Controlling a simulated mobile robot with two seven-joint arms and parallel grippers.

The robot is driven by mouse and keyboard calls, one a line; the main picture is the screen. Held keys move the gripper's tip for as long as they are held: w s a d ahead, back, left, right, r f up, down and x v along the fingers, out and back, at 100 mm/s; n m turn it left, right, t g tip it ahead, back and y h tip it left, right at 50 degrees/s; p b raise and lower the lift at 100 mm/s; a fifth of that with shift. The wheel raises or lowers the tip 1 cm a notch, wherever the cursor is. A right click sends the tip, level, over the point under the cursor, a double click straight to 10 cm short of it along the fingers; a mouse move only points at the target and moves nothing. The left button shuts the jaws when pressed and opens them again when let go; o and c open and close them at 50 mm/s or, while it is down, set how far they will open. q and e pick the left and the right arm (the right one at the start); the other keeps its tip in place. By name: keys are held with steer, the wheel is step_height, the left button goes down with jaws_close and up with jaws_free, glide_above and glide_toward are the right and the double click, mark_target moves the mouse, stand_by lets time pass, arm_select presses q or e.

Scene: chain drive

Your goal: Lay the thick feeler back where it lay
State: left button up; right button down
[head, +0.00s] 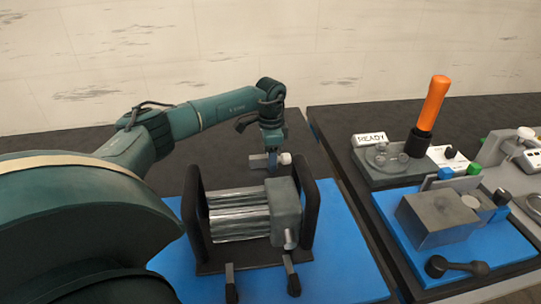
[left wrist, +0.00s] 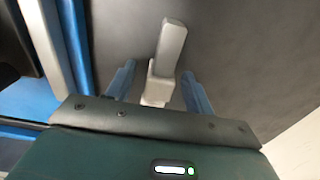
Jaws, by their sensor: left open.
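My left gripper (head: 271,159) is open above the dark table behind the motor frame. In the left wrist view its two blue fingers (left wrist: 158,88) stand either side of a light grey stepped piece (left wrist: 171,45), with gaps at both sides. I cannot tell whether this piece is a feeler. Two slim metal pieces with black ends, a left one (head: 231,291) and a right one (head: 293,284), lie at the frame's front edge. They look like feelers; I cannot tell which is thicker. My right gripper is out of view.
A ribbed motor (head: 240,212) sits between black upright plates (head: 318,215) on a blue mat (head: 345,262). To the right are a grey block (head: 437,215), a black-knobbed lever (head: 455,267) and an orange handle (head: 433,103).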

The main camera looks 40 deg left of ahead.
arm_select(q)
step_height(320, 180, up, 13)
steer(key=shift+b, duration=0.3)
stand_by(0.7)
